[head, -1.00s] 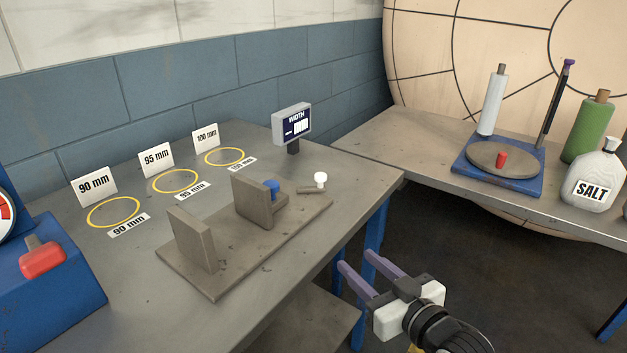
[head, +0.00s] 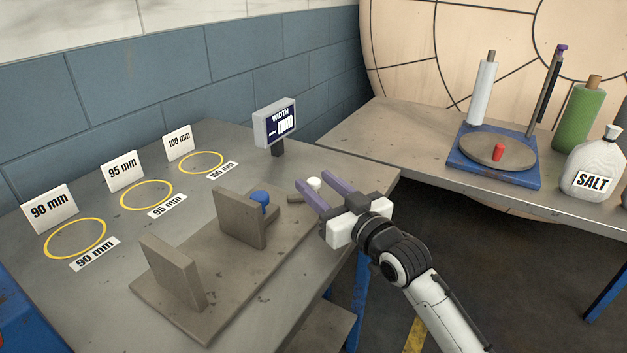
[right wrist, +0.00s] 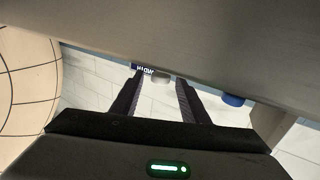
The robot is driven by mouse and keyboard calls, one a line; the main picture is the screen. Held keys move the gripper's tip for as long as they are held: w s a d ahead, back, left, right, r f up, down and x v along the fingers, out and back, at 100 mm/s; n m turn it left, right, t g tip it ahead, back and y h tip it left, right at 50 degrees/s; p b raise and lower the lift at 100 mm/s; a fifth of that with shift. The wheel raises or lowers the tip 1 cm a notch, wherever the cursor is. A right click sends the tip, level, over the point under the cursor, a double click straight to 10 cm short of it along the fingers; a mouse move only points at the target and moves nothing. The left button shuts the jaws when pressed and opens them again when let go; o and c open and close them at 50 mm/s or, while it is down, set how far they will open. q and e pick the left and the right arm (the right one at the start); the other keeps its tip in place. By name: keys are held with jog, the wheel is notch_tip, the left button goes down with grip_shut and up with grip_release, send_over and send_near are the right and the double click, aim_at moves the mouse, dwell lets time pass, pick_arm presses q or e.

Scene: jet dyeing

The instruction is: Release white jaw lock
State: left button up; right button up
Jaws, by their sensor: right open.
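The white jaw lock (head: 314,184) is a small white knob beside a short grey bar at the right end of the grey vise (head: 215,292), on the table. The vise has two upright jaws and a blue knob (head: 260,197) behind the farther jaw (head: 241,218). My right gripper (head: 316,190) is open and empty, its two purple fingers pointing toward the white knob, which shows between or just behind the fingertips. I cannot tell whether they touch it. In the right wrist view the two dark fingers (right wrist: 157,98) are spread, with the blue knob (right wrist: 233,100) to their right. My left gripper is not in view.
A width display (head: 275,124) stands behind the vise. Yellow rings with 90, 95 and 100 mm signs (head: 124,171) mark the table's left side. A second table (head: 400,148) holds a blue stand, a green bottle and a salt jug (head: 592,170).

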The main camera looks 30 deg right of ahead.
aim_at(319, 183)
jog(key=shift+w, duration=0.95)
jog(key=c, duration=1)
jog(key=shift+w+n+y, duration=0.25)
jog(key=shift+n+y, duration=0.35)
jog(key=shift+y, duration=0.2)
grip_shut()
jog(key=shift+w+n+y+b, duration=0.15)
jog(key=shift+n+y+b, duration=0.25)
jog(key=shift+y+b, duration=0.35)
grip_release()
jog(key=y+b, duration=0.1)
jog(key=n+g+y+b, duration=0.1)
jog(key=b, duration=0.1)
jog(key=shift+w+a+n+y, duration=0.25)
jog(key=shift+w+a+n, duration=0.05)
jog(key=shift+w+a, duration=0.1)
jog(key=shift+b, duration=0.5)
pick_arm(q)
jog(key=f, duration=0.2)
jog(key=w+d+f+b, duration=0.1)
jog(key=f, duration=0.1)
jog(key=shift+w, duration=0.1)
pick_arm(e)
jog(key=shift+d+n+y, duration=0.25)
jog(key=shift+n+y, duration=0.05)
jog(key=shift+y, duration=0.1)
jog(key=shift+w+g, duration=0.1)
jog(key=shift+g, duration=0.2)
grip_shut()
